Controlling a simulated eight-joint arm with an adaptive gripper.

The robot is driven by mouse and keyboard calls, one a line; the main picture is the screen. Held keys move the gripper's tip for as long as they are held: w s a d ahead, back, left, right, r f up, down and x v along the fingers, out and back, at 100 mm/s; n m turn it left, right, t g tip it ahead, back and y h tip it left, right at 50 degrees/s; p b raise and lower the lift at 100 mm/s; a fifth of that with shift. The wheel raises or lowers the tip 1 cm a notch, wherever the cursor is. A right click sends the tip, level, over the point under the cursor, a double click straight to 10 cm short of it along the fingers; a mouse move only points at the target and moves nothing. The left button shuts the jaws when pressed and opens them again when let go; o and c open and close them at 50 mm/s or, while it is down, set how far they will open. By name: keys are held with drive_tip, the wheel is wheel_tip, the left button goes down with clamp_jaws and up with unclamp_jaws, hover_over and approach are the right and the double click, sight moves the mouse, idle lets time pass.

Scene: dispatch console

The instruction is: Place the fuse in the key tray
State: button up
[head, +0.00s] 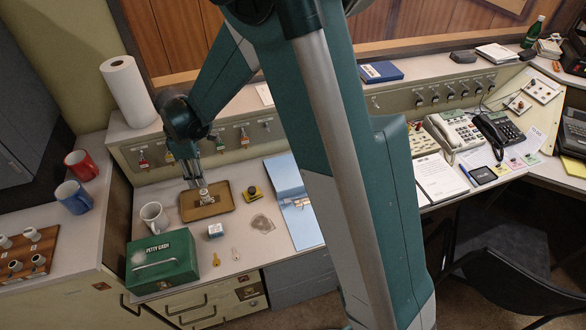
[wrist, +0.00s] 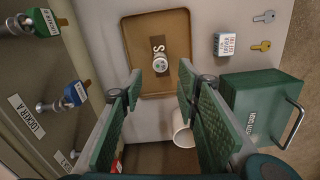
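The key tray (head: 222,208) is a shallow brown tray on the desk below the key panel. It also shows in the wrist view (wrist: 133,55). The fuse (wrist: 160,64) is a small pale cylinder with a light end cap, inside the tray, over its partly covered lettering. In the head view the fuse (head: 205,195) is at the tray's middle and seems upright. My gripper (head: 195,184) is just above the fuse. In the wrist view my gripper (wrist: 160,77) is open, with its fingers wide apart and clear space on both sides of the fuse.
A white mug (head: 154,217) stands left of the tray and a green cash box (head: 163,262) in front. The key panel (head: 205,145) with hanging keys rises behind.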

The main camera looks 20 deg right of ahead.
drive_tip(key=s+d+r+m+t, duration=0.2)
drive_tip(key=s+d+r+m, duration=0.25)
drive_tip(key=d+r, duration=0.4)
drive_tip(key=s+d+r+m+t, duration=0.1)
drive_tip(key=s+d+r+m, duration=0.2)
drive_tip(key=s+d+r, duration=0.45)
drive_tip(key=s+d+r+m+t, duration=0.2)
drive_tip(key=s+d+m, duration=0.2)
drive_tip(key=s+d, duration=0.3)
drive_tip(key=s+d+r+m+t, duration=0.2)
drive_tip(key=s+d+r+m, duration=0.1)
drive_tip(key=s+d, duration=0.4)
drive_tip(key=s+m, duration=0.1)
drive_tip(key=s, duration=0.2)
drive_tip(key=shift+d+r+m, duration=0.25)
drive_tip(key=shift+d+m, duration=0.1)
